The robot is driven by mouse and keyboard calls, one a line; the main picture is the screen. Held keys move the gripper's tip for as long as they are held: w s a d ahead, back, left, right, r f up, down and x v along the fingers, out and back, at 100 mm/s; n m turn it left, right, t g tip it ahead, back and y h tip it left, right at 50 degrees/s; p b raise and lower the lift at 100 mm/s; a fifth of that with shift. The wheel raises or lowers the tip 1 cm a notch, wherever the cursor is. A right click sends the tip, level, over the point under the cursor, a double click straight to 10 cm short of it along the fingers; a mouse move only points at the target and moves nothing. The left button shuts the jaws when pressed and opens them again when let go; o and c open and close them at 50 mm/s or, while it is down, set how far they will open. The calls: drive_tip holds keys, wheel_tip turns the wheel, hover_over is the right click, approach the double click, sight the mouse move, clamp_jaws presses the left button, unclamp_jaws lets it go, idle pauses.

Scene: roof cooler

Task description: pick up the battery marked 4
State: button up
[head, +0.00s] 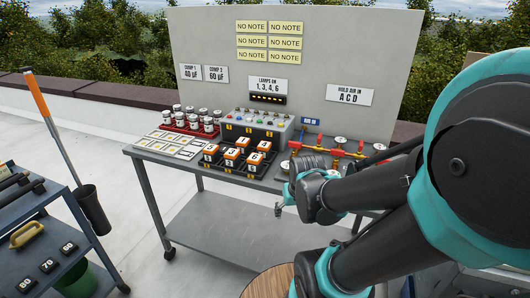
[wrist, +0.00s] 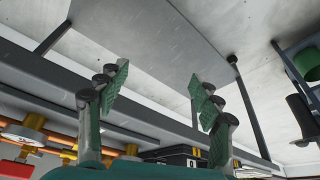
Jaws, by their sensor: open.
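Several batteries with orange-and-white tops and dark numerals stand in a black tray (head: 222,168) on the grey cart in the head view. The numerals are too small there for me to tell surely which battery is marked 4. My gripper (head: 279,210) hangs in front of the cart's near edge, to the right of and lower than the batteries. In the wrist view my gripper (wrist: 160,95) is open, its green-padded fingers wide apart with nothing between them. That view looks past the cart's edge at its lower shelf (wrist: 150,35).
The grey cart (head: 150,157) also bears red-racked jars (head: 190,122), cards, a control box (head: 250,128) and red-and-yellow pipework (head: 330,145) at the right. A second cart (head: 45,240) stands at the left, beside a dark bin (head: 92,208). Paving lies clear between the carts.

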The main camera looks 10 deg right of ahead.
drive_tip(key=w+r, duration=0.3)
drive_tip(key=w, duration=0.1)
drive_tip(key=w+a+r+m, duration=0.1)
drive_tip(key=w+r, duration=0.2)
drive_tip(key=w, duration=0.1)
drive_tip(key=w+a+r+m, duration=0.1)
drive_tip(key=w+r, duration=0.3)
drive_tip(key=shift+a+h, duration=0.2)
drive_tip(key=shift+h, duration=0.2)
drive_tip(key=w+a+r+m+h, duration=0.1)
drive_tip(key=w+a+r+m, duration=0.3)
drive_tip(key=w+r, duration=0.8)
approach(264, 145)
drive_tip(key=x, duration=0.6)
drive_tip(key=shift+w+a+f, duration=0.1)
drive_tip(key=shift+a+f, duration=0.15)
drive_tip(key=shift+f, duration=0.05)
drive_tip(key=shift+d+x, duration=0.15)
drive_tip(key=shift+x, duration=1.15)
drive_tip(key=shift+d+x, duration=0.1)
drive_tip(key=shift+x, duration=1.2)
drive_tip(key=shift+c, duration=0.5)
clamp_jaws()
